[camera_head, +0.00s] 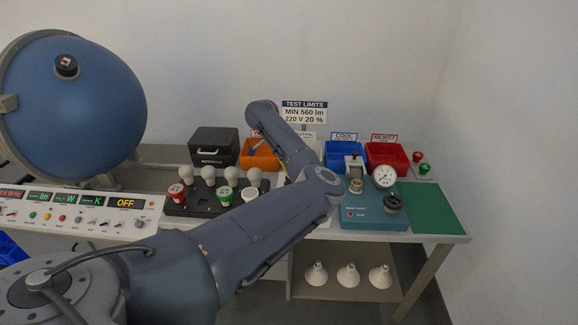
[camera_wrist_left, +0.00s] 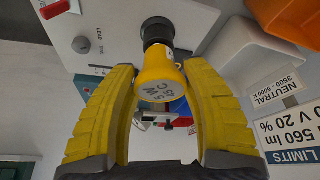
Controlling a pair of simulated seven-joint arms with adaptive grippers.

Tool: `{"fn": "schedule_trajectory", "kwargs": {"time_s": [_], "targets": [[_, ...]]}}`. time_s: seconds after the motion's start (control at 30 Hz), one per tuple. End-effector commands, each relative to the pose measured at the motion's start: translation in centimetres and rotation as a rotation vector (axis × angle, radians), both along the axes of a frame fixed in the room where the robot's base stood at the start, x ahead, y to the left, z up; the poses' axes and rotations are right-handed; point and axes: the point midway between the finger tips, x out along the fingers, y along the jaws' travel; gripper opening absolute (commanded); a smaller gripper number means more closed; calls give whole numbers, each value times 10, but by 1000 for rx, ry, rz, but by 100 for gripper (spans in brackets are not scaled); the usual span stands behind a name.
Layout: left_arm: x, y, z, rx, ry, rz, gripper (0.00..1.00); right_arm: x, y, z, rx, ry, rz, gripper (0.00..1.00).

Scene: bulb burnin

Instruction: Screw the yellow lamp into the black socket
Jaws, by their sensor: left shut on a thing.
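In the left wrist view the yellow lamp (camera_wrist_left: 158,74) is between the two yellow fingers of my left gripper (camera_wrist_left: 162,68), which is shut on it. Its round pale face with dark print points toward the camera. Its narrow end points at the black socket (camera_wrist_left: 157,31) on a white panel and lines up with it closely. I cannot tell how far it sits in the socket. In the head view my left arm crosses the middle and hides the lamp, socket and fingers. My right gripper is not in view.
In the head view a black bulb rack (camera_head: 190,207), a black case (camera_head: 214,147), a blue bin (camera_head: 345,156), a red bin (camera_head: 387,158) and a teal device (camera_head: 370,218) surround my arm. The green mat (camera_head: 434,208) is clear.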

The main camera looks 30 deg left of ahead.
Motion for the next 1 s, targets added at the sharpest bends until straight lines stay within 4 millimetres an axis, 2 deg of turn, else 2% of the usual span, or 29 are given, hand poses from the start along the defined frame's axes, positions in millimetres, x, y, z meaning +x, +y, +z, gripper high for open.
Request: {"fn": "schedule_trajectory", "kwargs": {"time_s": [0.7, 1.0], "targets": [[7, -1, 1, -8, -4, -841, 18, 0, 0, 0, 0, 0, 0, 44], [8, 2, 1, -4, -4, -1139, 18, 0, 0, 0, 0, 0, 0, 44]]}}
